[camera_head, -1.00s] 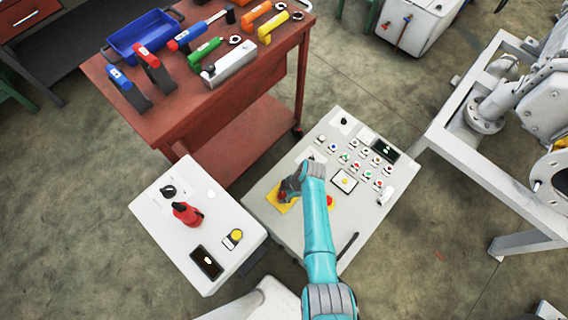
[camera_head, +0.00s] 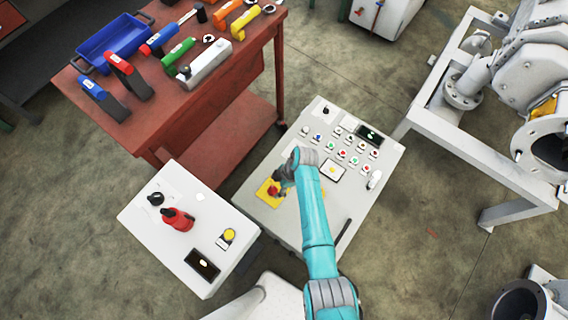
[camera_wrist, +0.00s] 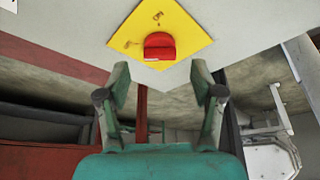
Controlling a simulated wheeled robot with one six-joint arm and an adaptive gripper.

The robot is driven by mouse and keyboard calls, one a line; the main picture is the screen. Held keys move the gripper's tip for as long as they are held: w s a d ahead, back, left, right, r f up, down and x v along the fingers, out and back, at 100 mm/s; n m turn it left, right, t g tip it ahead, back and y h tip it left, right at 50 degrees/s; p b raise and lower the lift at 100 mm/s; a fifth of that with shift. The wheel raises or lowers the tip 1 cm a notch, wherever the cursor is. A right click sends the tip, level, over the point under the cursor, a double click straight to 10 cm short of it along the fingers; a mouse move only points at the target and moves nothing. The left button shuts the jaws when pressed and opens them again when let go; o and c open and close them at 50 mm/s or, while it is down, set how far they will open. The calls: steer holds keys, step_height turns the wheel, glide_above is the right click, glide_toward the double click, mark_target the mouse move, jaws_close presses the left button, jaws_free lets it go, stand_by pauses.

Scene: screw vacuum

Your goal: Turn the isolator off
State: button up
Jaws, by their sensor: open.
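A red rotary knob (camera_head: 273,191) sits on a yellow plate (camera_head: 263,196) on the left part of the light control panel (camera_head: 345,205). In the wrist view the red knob (camera_wrist: 159,46) stands out from the yellow diamond plate (camera_wrist: 190,30), which has dark markings. My gripper (camera_wrist: 160,77) is open and empty, its fingers spread on either side below the knob and apart from it. In the head view my gripper (camera_head: 283,180) is beside the plate, its fingers partly hidden by my wrist. A larger red handle (camera_head: 178,220) stands on a separate white box at left.
The panel's right part holds several small buttons (camera_head: 342,153) and a dark display (camera_head: 368,135). The white box (camera_head: 150,228) at left has a black knob and a yellow button (camera_head: 228,236). A red workbench (camera_head: 215,105) with tools and a blue tray (camera_head: 118,42) stands behind.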

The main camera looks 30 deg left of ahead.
steer(key=v, duration=0.8)
steer(key=shift+r, duration=0.15)
